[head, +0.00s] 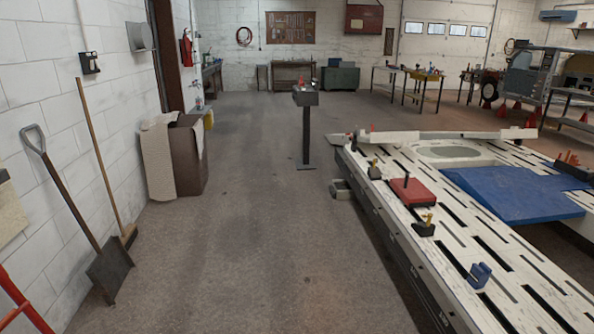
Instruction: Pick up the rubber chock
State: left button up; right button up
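I cannot pick out a rubber chock for certain. On the white slotted frame bench (398,243), a small dark block with a yellow top (424,228) sits near the left edge. A similar dark piece (374,170) sits farther back. A red flat block with a dark upright handle (408,192) lies between them. A small blue piece (480,275) sits nearer to me. Neither of my grippers is in view.
A blue panel (515,195) lies on the bench. A thin post stand (306,125) rises from open floor. A brown bin (188,160) stands at the left wall, with a shovel (108,270) and broom (128,235) leaning nearer. The concrete aisle (240,250) is clear.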

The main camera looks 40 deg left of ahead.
aim_at(374, 173)
jog(key=u, duration=0.9)
jog(key=k, duration=0.2)
jog(key=u, duration=0.85)
jog(key=i, duration=2.6)
jog(key=u, duration=0.2)
jog(key=i, duration=1.65)
jog(key=z, duration=0.3)
jog(key=i, duration=1.1)
jog(key=z, duration=1.3)
jog(key=i, duration=0.8)
jog(key=z, duration=1.45)
jog(key=i, duration=0.65)
jog(key=z, duration=0.3)
